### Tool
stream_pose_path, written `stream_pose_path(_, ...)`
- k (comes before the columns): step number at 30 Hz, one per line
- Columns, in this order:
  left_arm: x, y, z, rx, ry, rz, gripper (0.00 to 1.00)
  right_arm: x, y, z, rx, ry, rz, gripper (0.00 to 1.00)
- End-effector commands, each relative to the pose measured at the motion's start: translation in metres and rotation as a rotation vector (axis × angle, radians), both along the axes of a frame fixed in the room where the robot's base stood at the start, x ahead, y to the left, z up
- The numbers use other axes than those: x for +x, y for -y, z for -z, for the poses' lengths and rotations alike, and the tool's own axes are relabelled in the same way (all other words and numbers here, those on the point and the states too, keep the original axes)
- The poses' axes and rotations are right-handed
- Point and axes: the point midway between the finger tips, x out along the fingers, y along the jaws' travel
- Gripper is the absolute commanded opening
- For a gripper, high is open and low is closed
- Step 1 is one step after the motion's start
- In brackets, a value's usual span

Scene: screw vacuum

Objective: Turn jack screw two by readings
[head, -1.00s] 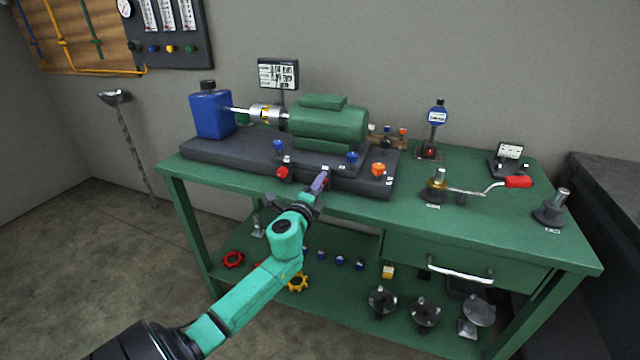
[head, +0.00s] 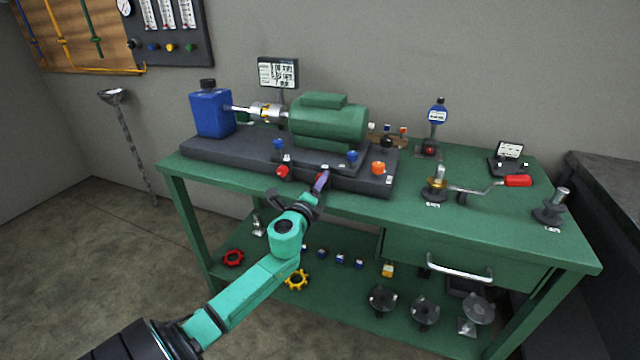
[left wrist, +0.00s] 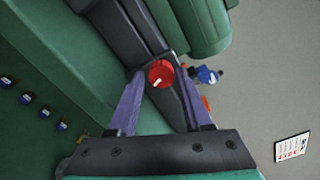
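A red knob (left wrist: 160,75) with a white mark stands on the front ledge of the dark base (head: 245,152). In the left wrist view it sits between the tips of my left gripper (left wrist: 158,78), with a gap to each purple finger. My left gripper (head: 319,182) is open and mostly hides this knob in the head view. Another red knob (head: 282,172) is to the left and an orange knob (head: 378,168) to the right. A readings display (head: 278,73) stands behind the green motor (head: 328,122); its text is too small to read. My right gripper is out of view.
Blue knobs (head: 352,157) stand close behind the ledge. A red-handled crank (head: 517,181), a dial gauge (head: 437,114) and a small tablet (head: 508,151) occupy the right of the green bench (head: 360,209). The lower shelf holds handwheels and small parts.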

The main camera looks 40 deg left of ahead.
Motion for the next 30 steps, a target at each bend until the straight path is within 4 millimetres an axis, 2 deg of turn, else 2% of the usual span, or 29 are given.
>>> stream_pose_path(10, 0.000, 0.000, -0.002, 0.000, 0.004, -0.001, 0.69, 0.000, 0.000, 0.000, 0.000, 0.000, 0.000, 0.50)
stream_pose_path(14, -0.008, 0.003, -0.001, 0.000, 0.002, 0.000, 0.69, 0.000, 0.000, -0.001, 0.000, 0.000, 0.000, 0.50)
stream_pose_path(20, -0.043, 0.015, 0.001, -0.001, 0.000, 0.001, 0.69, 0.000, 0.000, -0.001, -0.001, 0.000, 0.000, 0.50)
stream_pose_path(30, -0.123, 0.042, 0.002, -0.003, 0.000, -0.002, 0.69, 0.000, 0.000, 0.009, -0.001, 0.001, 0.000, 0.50)
